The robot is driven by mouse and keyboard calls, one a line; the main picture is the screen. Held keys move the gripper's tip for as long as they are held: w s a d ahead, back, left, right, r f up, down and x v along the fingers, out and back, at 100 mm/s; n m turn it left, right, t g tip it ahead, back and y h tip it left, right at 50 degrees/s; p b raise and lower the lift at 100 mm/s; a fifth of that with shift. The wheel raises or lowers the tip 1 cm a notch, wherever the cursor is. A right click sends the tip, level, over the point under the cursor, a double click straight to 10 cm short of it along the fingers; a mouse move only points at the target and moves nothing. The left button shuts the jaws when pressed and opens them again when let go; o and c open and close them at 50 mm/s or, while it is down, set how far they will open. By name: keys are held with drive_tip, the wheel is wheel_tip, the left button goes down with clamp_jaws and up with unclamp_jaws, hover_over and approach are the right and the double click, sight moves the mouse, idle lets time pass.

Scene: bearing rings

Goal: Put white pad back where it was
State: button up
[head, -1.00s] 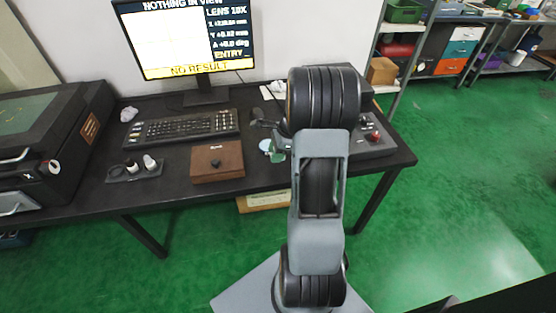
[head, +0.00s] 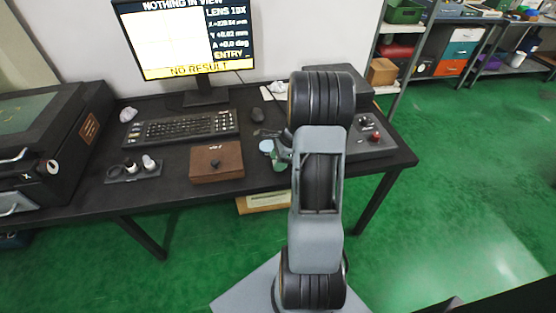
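My gripper (head: 279,150) is low over the front right of the black desk (head: 225,199), mostly hidden behind my own arm. Its fingers are too small and covered to tell whether they are open or shut. A pale round disc (head: 266,146) shows just left of the gripper; I cannot tell whether it lies on the desk or touches the gripper. I cannot tell for certain which thing is the white pad.
A monitor (head: 190,40) reads "NOTHING IN VIEW". A control box with a red knob (head: 374,137) stands at right.

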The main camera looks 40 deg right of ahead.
drive_tip(key=shift+o, duration=1)
drive_tip(key=shift+r, duration=0.2)
drive_tip(key=p+v, duration=0.2)
drive_tip(key=v, duration=0.9)
drive_tip(key=s+a+r+n+h, duration=0.2)
drive_tip(key=s+a+n, duration=0.3)
drive_tip(key=a+n, duration=0.6)
drive_tip(key=s+a+r+n+t+h, duration=0.1)
drive_tip(key=s+a+r+n, duration=0.3)
drive_tip(key=a+n, duration=0.8)
drive_tip(key=shift+s+a+r+h, duration=0.4)
drive_tip(key=shift+s+a+h, duration=0.2)
drive_tip(key=shift+s, duration=0.1)
